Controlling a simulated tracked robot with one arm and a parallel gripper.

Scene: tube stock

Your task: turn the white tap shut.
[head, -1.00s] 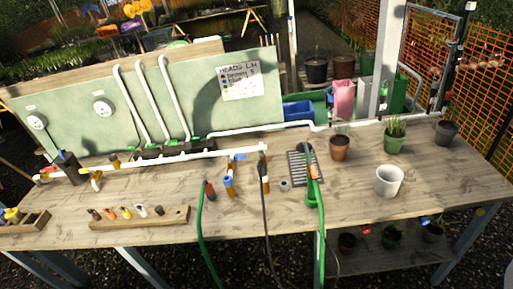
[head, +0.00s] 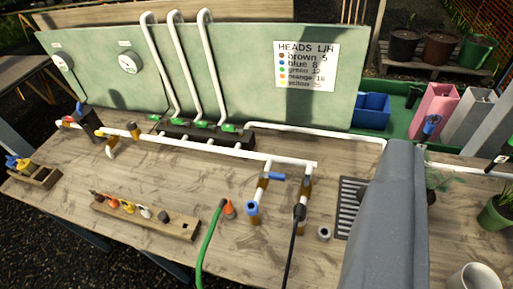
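A white pipe (head: 215,150) runs across the bench, with short branches along it. One branch near its right end carries a blue handle (head: 277,176) and ends in a blue fitting (head: 252,207). The branch beside it ends in a black fitting (head: 299,212) on a black hose. At the left, another short branch (head: 111,149) points down towards the bench. I cannot pick out a white tap handle for certain against the white pipe. My gripper's fingers are not in view; a large grey form, likely part of my arm, covers the right middle of the bench.
A wooden rack (head: 180,230) with several coloured heads lies in front of the pipe. A green hose (head: 205,250) with an orange fitting beside it hangs over the front edge. A green board (head: 260,85) stands behind. Pots (head: 497,213) are at the right.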

